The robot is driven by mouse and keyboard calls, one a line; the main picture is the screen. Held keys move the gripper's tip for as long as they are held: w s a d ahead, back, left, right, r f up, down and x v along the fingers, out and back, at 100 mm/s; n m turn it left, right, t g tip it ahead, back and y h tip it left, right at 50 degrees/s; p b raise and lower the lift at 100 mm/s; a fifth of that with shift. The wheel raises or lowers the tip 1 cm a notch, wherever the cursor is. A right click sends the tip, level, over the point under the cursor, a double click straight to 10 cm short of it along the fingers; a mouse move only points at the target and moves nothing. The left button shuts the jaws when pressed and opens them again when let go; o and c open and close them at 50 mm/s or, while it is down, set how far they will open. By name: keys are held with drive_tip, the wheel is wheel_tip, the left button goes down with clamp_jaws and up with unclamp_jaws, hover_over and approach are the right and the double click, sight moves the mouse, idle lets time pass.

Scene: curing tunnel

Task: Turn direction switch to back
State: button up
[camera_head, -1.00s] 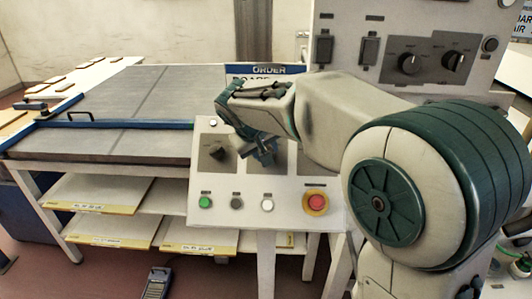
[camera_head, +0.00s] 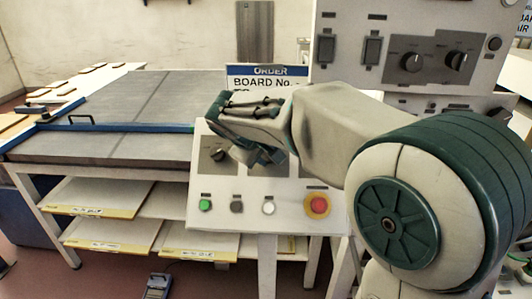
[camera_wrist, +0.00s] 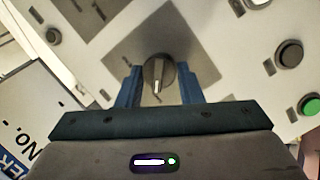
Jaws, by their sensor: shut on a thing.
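The direction switch seems to be the dark round knob with a pale pointer line (camera_wrist: 158,75), on a grey plate in the wrist view. My gripper (camera_wrist: 163,85) has its blue fingers on either side of this knob, shut on it. The pointer line runs nearly up and down in that view. In the head view my gripper (camera_head: 258,155) is at the sloped control panel (camera_head: 292,190), and it hides the held knob. Another dark knob (camera_head: 215,153) shows just left of my gripper. No switch labels are readable.
Below my gripper are a green button (camera_head: 205,205), a black button (camera_head: 237,207), a white button (camera_head: 268,208) and a red emergency stop (camera_head: 317,205). A blue-headed order sign (camera_head: 265,78) stands behind. An upper panel with knobs (camera_head: 412,60) is at the right.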

drive_tip(key=o, duration=1)
drive_tip(key=shift+a+r, duration=0.1)
drive_tip(key=v, duration=1.3)
drive_tip(key=shift+s+a+r, duration=0.1)
drive_tip(key=shift+s+r, duration=0.15)
drive_tip(key=s+d+f+m+g+y, duration=0.1)
drive_tip(key=s+d+f+m, duration=0.2)
drive_tip(key=s+d+f, duration=0.2)
drive_tip(key=s+d+f+m+g+y+p, duration=0.1)
drive_tip(key=s+d+f+m+g, duration=0.1)
drive_tip(key=s+d+f, duration=0.4)
drive_tip(key=s+d+f+m+g+y, duration=0.1)
drive_tip(key=s+d+f+m, duration=0.3)
drive_tip(key=d, duration=0.5)
drive_tip(key=shift+s+d+f+m+g+y+p, duration=0.2)
drive_tip(key=shift+s+f, duration=0.45)
drive_tip(key=shift+f, duration=0.3)
drive_tip(key=shift+s+d+f+m+g+y+p, duration=0.1)
drive_tip(key=shift+s+f+m, duration=0.1)
drive_tip(key=shift+s+f, duration=0.6)
